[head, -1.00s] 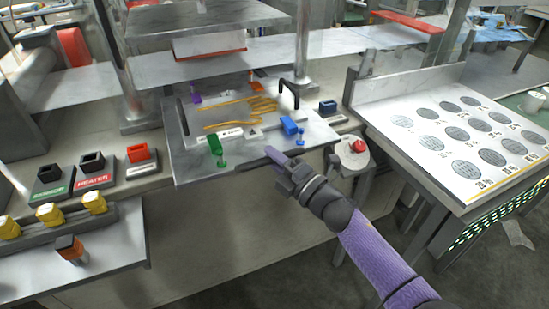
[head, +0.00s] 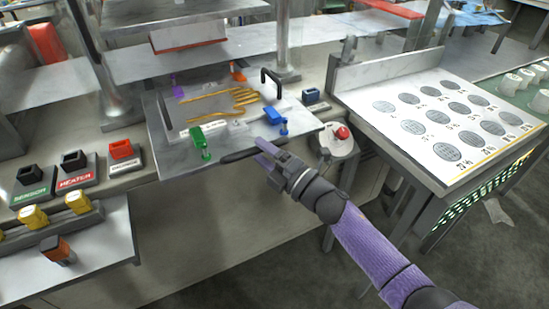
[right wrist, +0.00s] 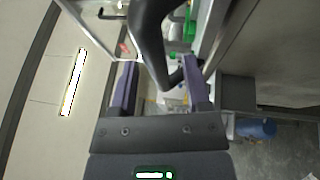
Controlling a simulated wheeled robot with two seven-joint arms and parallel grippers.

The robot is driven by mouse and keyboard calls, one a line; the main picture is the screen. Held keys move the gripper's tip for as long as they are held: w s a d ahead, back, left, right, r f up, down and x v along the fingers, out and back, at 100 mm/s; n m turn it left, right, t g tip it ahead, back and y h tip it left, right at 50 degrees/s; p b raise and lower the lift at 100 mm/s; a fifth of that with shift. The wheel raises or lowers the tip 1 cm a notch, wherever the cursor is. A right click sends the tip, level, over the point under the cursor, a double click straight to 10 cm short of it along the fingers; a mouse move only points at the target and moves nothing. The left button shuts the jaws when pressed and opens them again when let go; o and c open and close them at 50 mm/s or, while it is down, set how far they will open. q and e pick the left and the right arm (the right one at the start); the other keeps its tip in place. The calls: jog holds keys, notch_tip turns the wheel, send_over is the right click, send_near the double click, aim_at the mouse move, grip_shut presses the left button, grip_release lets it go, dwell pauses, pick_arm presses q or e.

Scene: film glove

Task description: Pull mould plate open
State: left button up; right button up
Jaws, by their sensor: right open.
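The mould plate (head: 225,155) is a flat grey plate on the press bench in the head view. A smaller plate with an orange hand outline (head: 225,100) lies on it, with green (head: 203,140), blue (head: 278,120), orange and purple clips around it. My right gripper (head: 262,157) is open at the right end of that bar. In the right wrist view a dark curved handle (right wrist: 150,40) passes between the open fingers (right wrist: 160,88); contact cannot be told. My left gripper is out of view.
A black upright handle (head: 271,80) stands at the plate's back right. A red button (head: 342,132) sits to the right of my gripper. A tilted white panel with grey discs (head: 440,120) stands further right. Sensor and heater blocks (head: 74,165) are at the left.

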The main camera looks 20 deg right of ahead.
jog(key=v, duration=0.8)
jog(key=shift+s+p, duration=0.2)
jog(key=shift+p, duration=0.2)
jog(key=shift+d, duration=0.1)
jog(key=s+d+f+m+g+h, duration=0.25)
jog(key=s+f+m, duration=0.25)
jog(key=f, duration=0.4)
jog(key=s+d+f+m+g+h, duration=0.15)
jog(key=s+f+m+h, duration=0.3)
jog(key=f, duration=0.55)
jog(key=s+d+f+m+g+h, duration=0.2)
jog(key=s+f+m+g+h, duration=0.15)
jog(key=f+m, duration=0.4)
jog(key=s+f+m+g, duration=0.3)
jog(key=s+f, duration=0.3)
jog(key=s, duration=0.8)
jog(key=s+a+f+m+g+h, duration=0.1)
jog(key=s+f+m+g, duration=0.2)
jog(key=s, duration=1.2)
notch_tip(320, 180, down, 3)
jog(key=g, duration=0.3)
jog(key=shift+s+a, duration=0.3)
jog(key=shift+w+f, duration=0.1)
